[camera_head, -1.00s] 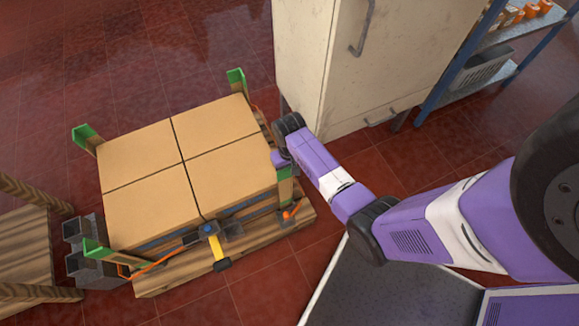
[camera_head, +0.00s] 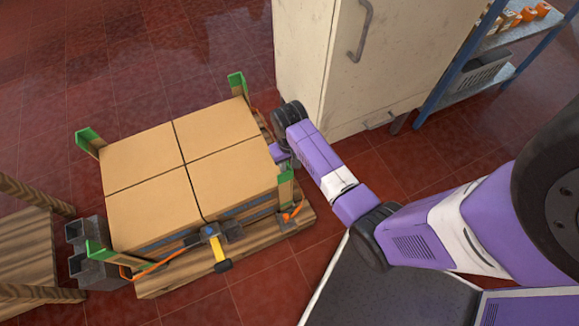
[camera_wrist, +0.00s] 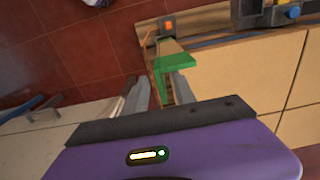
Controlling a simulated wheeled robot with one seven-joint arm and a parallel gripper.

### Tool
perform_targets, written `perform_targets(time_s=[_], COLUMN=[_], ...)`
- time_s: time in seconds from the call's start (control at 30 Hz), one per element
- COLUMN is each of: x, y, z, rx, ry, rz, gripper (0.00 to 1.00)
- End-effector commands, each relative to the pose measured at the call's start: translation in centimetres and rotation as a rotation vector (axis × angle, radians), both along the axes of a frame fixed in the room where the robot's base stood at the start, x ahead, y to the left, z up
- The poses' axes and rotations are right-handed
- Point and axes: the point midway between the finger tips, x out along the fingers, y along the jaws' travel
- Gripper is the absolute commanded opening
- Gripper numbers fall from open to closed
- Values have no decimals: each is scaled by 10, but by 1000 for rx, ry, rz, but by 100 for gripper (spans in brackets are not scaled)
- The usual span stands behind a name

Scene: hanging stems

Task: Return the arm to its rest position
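My gripper (camera_wrist: 160,90) is open in the wrist view, its two grey fingers apart. A green corner protector (camera_wrist: 176,64) shows beyond and between the fingertips; I cannot tell whether they touch it. In the head view my purple arm reaches in from the right. My gripper (camera_head: 282,155) is partly hidden by the wrist there, at the right edge of the strapped boxes (camera_head: 235,175), just above the near right green corner protector (camera_head: 285,184).
The boxes sit on a wooden pallet (camera_head: 178,283) with an orange strap and a yellow-handled tool (camera_head: 218,248) in front. A cream cabinet (camera_head: 345,70) stands close behind the arm. A blue shelf (camera_head: 470,75) is at upper right, a wooden frame (camera_head: 25,245) at left.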

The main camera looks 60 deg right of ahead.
Motion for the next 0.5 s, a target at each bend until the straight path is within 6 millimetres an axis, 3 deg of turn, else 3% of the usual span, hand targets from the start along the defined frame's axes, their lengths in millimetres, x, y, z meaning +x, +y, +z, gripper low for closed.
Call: perform_targets(time_s=[0.17,0.5], x=[0,6], y=[0,-3], z=[13,14], rx=[0,-13], ry=[0,-24], rz=[-1,4], gripper=[32,32])
